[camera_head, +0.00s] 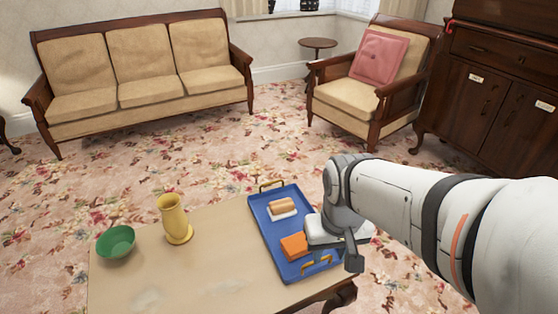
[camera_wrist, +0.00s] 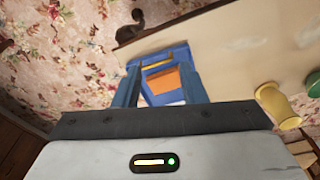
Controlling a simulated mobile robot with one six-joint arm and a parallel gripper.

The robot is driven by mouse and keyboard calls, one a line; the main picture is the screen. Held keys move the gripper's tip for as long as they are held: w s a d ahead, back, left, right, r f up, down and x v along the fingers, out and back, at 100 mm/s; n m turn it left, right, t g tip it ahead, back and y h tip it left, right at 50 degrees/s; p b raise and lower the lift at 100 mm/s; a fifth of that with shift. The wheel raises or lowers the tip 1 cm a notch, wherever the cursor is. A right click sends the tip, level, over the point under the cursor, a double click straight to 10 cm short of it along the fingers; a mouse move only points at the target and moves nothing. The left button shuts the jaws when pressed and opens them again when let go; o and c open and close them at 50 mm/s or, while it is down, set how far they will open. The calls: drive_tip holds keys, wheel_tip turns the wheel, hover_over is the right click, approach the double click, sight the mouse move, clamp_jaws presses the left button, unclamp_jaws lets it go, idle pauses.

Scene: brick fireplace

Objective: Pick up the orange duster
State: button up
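The orange duster (camera_head: 294,246) is a small orange block lying in the near part of a blue tray (camera_head: 264,225) on the table. In the wrist view the duster (camera_wrist: 164,82) shows between my fingers and beyond them. My gripper (camera_head: 336,258) is over the tray's right near side, just right of the duster, pointing down. In the wrist view my gripper (camera_wrist: 160,70) has its two fingers wide apart, with nothing seen held. I cannot tell how high the fingertips are above the tray.
A tan block on a white base (camera_head: 283,208) lies in the tray's far part. A yellow vase (camera_head: 174,220) and green bowl (camera_head: 116,242) stand left on the table (camera_head: 215,270). A sofa, armchair and cabinet stand beyond, across open carpet.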

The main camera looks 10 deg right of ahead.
drive_tip(key=shift+o, duration=0.7)
drive_tip(key=shift+w+f, duration=0.1)
drive_tip(key=shift+w, duration=0.1)
drive_tip(key=o, duration=0.9)
drive_tip(key=w+f+m+b, duration=0.4)
drive_tip(key=w+f+m, duration=0.5)
drive_tip(key=w, duration=0.5)
drive_tip(key=shift+w+f+g, duration=0.4)
drive_tip(key=m+b, duration=0.1)
drive_tip(key=m, duration=0.4)
hover_over(302, 241)
drive_tip(key=f, duration=0.6)
drive_tip(key=shift+d+f, duration=0.3)
drive_tip(key=shift+f, duration=0.1)
drive_tip(key=f, duration=0.2)
drive_tip(key=b, duration=0.1)
drive_tip(key=shift+w+f, duration=0.25)
drive_tip(key=shift+f, duration=0.15)
drive_tip(key=shift+s+a+f+b, duration=0.15)
drive_tip(key=shift+f+b, duration=0.6)
drive_tip(key=shift+f, duration=0.6)
drive_tip(key=shift+s+a+f+b, duration=0.15)
drive_tip(key=shift+f+b, duration=0.6)
drive_tip(key=shift+f, duration=0.55)
